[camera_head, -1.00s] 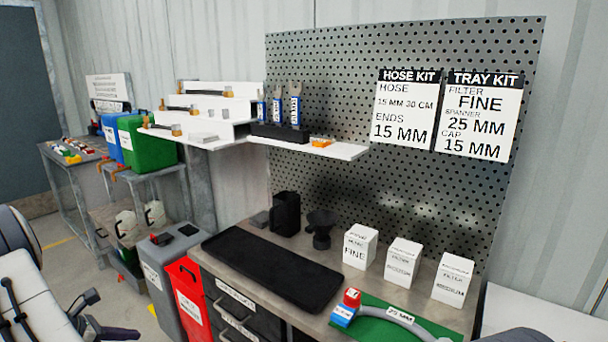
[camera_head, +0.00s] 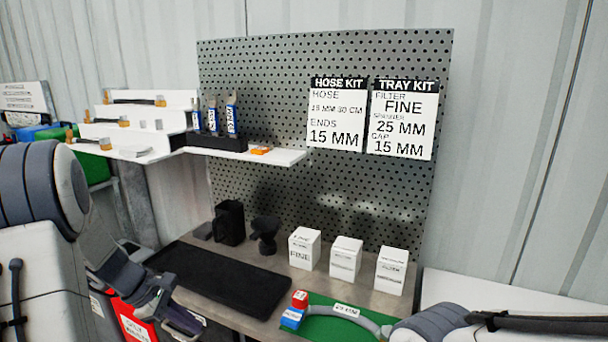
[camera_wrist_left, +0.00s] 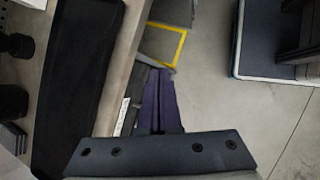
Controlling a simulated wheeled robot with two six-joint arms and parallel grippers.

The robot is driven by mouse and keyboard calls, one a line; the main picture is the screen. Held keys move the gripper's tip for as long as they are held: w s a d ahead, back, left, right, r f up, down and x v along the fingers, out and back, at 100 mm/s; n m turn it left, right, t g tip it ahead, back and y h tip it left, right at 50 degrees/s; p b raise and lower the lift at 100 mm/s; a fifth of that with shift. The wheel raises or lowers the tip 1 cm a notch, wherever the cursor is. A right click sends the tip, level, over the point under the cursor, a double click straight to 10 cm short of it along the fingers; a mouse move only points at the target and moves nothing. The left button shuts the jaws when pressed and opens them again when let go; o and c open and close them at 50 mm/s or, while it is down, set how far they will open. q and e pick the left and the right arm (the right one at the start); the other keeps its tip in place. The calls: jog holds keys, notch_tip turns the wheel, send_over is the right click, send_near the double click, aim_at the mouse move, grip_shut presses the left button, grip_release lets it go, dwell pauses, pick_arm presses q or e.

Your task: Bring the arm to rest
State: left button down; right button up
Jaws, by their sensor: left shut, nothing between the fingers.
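My left arm comes in from the left in the head view. Its gripper (camera_head: 186,322) points down in front of the bench's front edge, near the red bin. In the left wrist view the two purple-grey fingers (camera_wrist_left: 160,100) lie together, shut and empty, beside the bench edge and over the floor. My right arm shows only as a grey link at the bottom right of the head view; its gripper is out of view.
A black tray (camera_head: 222,278) lies on the bench (camera_head: 273,258), close to my left gripper. White filter boxes (camera_head: 345,258), a green mat (camera_head: 330,327) with a grey hose, and red and blue blocks stand to the right. A shelf (camera_head: 283,157) hangs above. Floor (camera_wrist_left: 215,110) is clear beside the fingers.

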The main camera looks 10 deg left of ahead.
pick_arm(q)
jog(key=s+d+r+m+g+y+p, duration=0.1)
jog(key=s+d+r+m+g, duration=0.15)
jog(key=d+m, duration=0.55)
jog(key=s+d+r+m+g+y+p, duration=0.1)
jog(key=s+d+r+m, duration=0.35)
jog(key=d, duration=0.75)
jog(key=s+d+r+m+y+p, duration=0.1)
jog(key=s+d+m, duration=0.3)
jog(key=s+m, duration=0.2)
jog(key=s+d+r+m+y+p, duration=0.1)
jog(key=s+d+r+m, duration=0.1)
jog(key=s+d+m, duration=0.2)
jog(key=s+m, duration=0.3)
jog(key=m, duration=0.1)
jog(key=shift+r+y, duration=0.3)
